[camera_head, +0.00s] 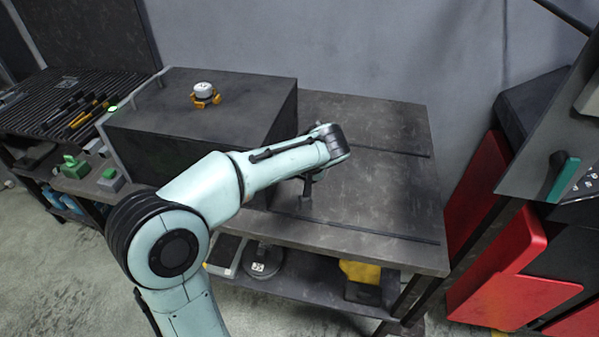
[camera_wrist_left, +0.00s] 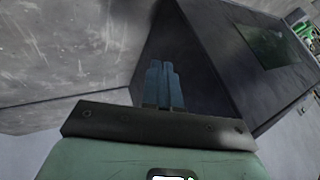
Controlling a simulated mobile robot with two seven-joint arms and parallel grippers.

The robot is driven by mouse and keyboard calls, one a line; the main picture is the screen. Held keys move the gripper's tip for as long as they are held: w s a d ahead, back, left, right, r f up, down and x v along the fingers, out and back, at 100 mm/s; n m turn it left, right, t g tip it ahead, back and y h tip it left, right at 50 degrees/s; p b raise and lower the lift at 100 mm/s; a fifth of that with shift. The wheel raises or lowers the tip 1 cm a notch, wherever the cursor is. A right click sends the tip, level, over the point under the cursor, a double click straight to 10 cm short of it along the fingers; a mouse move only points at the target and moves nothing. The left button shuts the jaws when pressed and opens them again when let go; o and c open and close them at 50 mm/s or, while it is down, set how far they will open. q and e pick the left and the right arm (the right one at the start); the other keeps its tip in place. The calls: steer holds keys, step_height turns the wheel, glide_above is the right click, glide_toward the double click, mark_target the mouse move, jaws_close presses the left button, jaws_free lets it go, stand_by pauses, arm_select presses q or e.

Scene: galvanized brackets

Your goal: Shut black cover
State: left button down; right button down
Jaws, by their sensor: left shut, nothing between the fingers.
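A large dark box (camera_head: 215,99) stands on the left part of the dark workbench. I cannot tell its black cover apart from its body, nor how far the cover stands open. In the left wrist view the dark box (camera_wrist_left: 215,60) fills the middle and right, with a darker panel on one face. My left arm crosses in front of the box. My left gripper (camera_wrist_left: 164,68) is shut and empty, with its blue-grey fingertips in front of a dark face of the box. I cannot tell whether they touch it. My right gripper is not in view.
A white and orange round part (camera_head: 205,95) sits on top of the box. The workbench (camera_head: 385,185) is clear right of the box. A slatted rack (camera_head: 65,100) with tools stands left. Red panels (camera_head: 500,270) stand right. A yellow item (camera_head: 360,272) lies on the lower shelf.

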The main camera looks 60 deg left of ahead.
arm_select(q)
steer(key=p+v, duration=0.1)
steer(key=v, duration=0.9)
steer(key=shift+w+d, duration=0.25)
steer(key=shift+w, duration=0.1)
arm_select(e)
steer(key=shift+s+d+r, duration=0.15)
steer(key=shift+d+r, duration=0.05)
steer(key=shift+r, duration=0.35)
arm_select(q)
steer(key=shift+d, duration=0.1)
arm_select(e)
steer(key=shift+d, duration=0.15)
